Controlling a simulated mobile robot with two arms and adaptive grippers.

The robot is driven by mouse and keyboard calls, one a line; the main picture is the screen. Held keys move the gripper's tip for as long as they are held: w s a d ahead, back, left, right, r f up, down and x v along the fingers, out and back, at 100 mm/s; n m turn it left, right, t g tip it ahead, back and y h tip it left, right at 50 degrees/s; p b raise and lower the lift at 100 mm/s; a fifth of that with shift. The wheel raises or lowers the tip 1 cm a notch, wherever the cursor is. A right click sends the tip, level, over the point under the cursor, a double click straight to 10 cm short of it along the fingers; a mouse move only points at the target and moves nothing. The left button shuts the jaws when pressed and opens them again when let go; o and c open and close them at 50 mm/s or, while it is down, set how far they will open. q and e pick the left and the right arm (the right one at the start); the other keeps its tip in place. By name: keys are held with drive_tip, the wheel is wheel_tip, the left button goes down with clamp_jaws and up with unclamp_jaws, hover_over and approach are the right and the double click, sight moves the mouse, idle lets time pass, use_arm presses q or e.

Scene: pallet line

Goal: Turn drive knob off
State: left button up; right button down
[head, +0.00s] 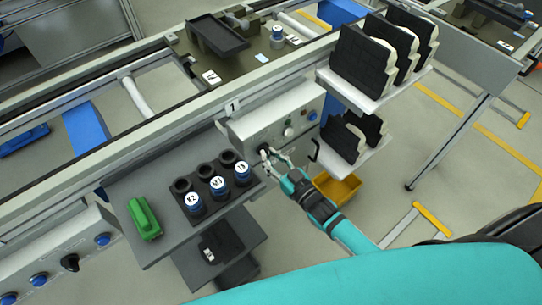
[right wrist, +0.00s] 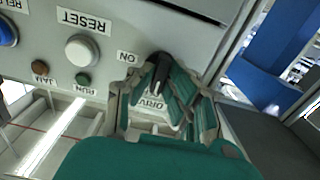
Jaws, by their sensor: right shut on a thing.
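The drive knob (right wrist: 160,72) is a black pointer knob on a light grey control box (head: 262,121). In the right wrist view the panel appears upside down, with an "ON" label beside the knob and a partly hidden "DRIVE" label by it. My right gripper (head: 271,154) reaches the lower left part of the box front. In the right wrist view its fingers (right wrist: 163,104) stand on both sides of the knob and are shut on it. The fingers partly cover the label, so the exact knob setting is hard to read. My left gripper is not in view.
A white RESET button (right wrist: 82,50), a blue button (head: 312,116) and small JAM and RUN lamps share the panel. A grey shelf (head: 130,183) with cups and a green object (head: 144,218) stands left. Racks of black-and-white parts (head: 362,62) and a yellow bin (head: 338,187) are right.

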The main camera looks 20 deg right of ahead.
idle(0.4)
drive_tip(key=c, duration=1.3)
unclamp_jaws()
drive_tip(key=v, duration=1.2)
drive_tip(key=shift+f, duration=0.1)
